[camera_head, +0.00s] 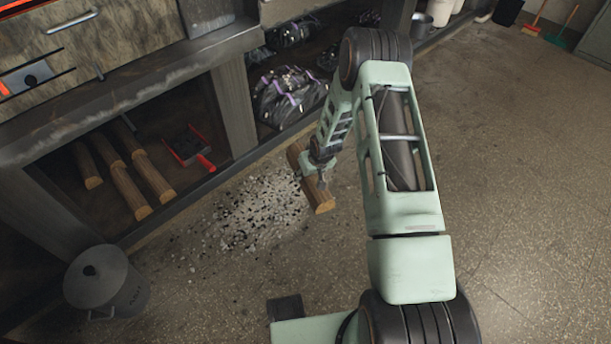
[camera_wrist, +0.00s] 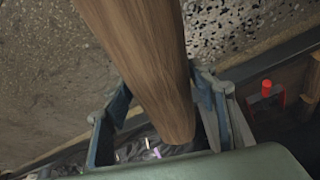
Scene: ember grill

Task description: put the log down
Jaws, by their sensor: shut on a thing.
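My gripper (camera_head: 319,165) is shut on a log (camera_head: 319,196) in the head view. The log is brown wood, and its cut end points toward the camera. It is held over the floor beside a patch of ash and dark bits (camera_head: 262,212); its exact height above the floor is hard to tell. In the wrist view the log (camera_wrist: 150,60) runs between the two fingers of my gripper (camera_wrist: 165,100), one on each side.
Several logs (camera_head: 128,188) lie in the compartment under the counter at left, with a red-handled object (camera_head: 188,148) beside them. A grey lidded bin (camera_head: 105,284) stands at lower left. Bags (camera_head: 288,95) fill the shelf behind. The floor (camera_head: 530,160) at right is clear.

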